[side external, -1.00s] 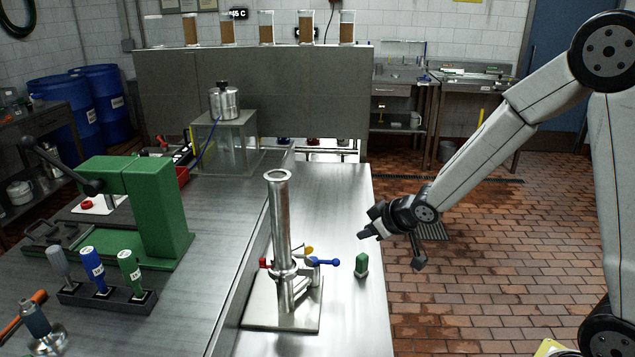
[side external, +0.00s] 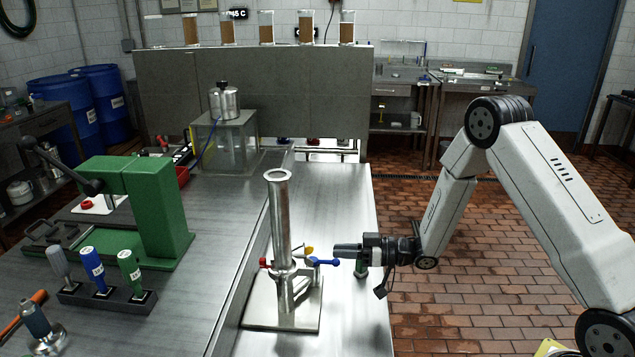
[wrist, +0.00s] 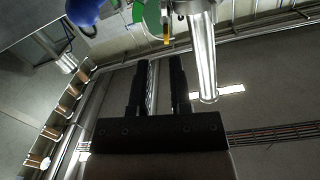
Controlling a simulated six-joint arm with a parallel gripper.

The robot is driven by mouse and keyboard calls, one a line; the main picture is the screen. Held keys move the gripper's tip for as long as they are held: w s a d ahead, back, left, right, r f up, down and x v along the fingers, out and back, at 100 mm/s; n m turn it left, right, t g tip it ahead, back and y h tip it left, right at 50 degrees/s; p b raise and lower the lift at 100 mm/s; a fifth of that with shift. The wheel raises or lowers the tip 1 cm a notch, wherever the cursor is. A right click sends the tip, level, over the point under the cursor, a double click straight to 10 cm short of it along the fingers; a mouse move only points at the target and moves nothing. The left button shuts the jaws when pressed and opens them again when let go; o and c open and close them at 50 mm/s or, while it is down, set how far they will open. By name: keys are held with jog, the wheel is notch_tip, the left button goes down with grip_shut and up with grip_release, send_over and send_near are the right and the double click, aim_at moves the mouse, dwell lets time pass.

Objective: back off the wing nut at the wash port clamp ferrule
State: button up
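A steel column (side external: 281,220) stands upright on a square plate, with a clamp ring and coloured fittings low on it. A yellow piece (side external: 308,250), a blue-handled lever (side external: 323,262) and a red knob (side external: 263,262) sit around the ring. I cannot tell for sure which is the wing nut. My gripper (side external: 338,252) is level, just right of the column, its tips close above the blue handle; contact cannot be judged. In the wrist view my gripper (wrist: 158,68) has two parted fingers with nothing between them. The column (wrist: 203,60) and a yellow piece (wrist: 166,40) lie beyond the tips.
A small green-topped fitting (side external: 361,270) stands beneath my gripper, partly hidden. A green press (side external: 150,205) and a rack of coloured-handled tools (side external: 105,297) stand left. A metal canister (side external: 224,101) sits on a stand behind. The steel bench (side external: 350,325) is clear at front right.

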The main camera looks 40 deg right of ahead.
aim_at(310, 257)
jog(key=shift+s+f+y, duration=0.1)
jog(key=shift+s+y, duration=0.15)
jog(key=shift+y, duration=0.25)
jog(key=shift+a, duration=0.1)
jog(key=shift+x, duration=3.85)
jog(key=shift+f, duration=0.1)
grip_shut()
